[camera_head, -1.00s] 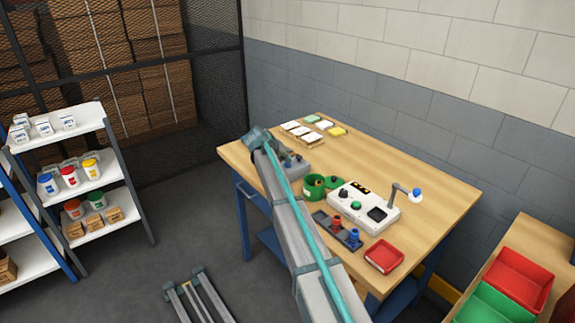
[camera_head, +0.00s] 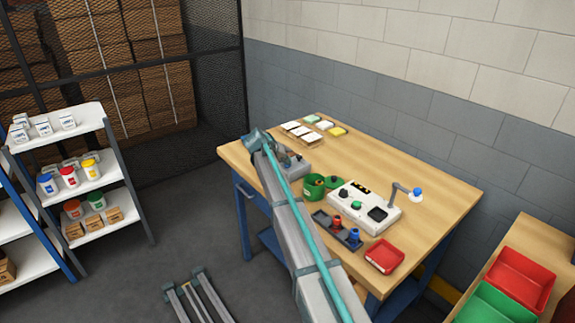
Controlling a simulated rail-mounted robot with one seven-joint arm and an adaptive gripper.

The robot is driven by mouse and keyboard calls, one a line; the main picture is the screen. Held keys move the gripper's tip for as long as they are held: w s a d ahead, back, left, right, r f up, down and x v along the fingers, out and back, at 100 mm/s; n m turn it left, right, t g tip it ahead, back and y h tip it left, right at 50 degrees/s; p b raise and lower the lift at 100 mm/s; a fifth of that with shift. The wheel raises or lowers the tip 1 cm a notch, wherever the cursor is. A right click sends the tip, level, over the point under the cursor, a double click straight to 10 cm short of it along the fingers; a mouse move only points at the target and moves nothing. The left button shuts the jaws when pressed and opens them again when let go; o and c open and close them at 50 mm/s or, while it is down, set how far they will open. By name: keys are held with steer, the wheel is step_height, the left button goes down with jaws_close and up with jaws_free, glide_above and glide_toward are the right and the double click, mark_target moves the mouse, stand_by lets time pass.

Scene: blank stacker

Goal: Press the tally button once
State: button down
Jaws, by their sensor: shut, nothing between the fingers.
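My arm rises from the bottom of the view across the table's left side and bends at its top end. My gripper (camera_head: 287,154) is small and partly hidden behind the arm, close to a grey box (camera_head: 304,169) on the table; its fingers look shut and empty. I cannot tell whether it touches the box. The arm covers the box's left part. A white control panel (camera_head: 370,217) with a green button (camera_head: 356,205), a black knob (camera_head: 344,196) and a dark square recess stands to the right. No label shows which button is the tally button.
A shelf (camera_head: 80,112) stands left.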

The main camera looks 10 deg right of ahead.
stand_by(0.5)
steer(key=shift+r, duration=0.9)
steer(key=shift+r+p, duration=0.1)
steer(key=shift+p, duration=0.2)
steer(key=shift+r+p, duration=0.65)
steer(key=shift+r, duration=1.75)
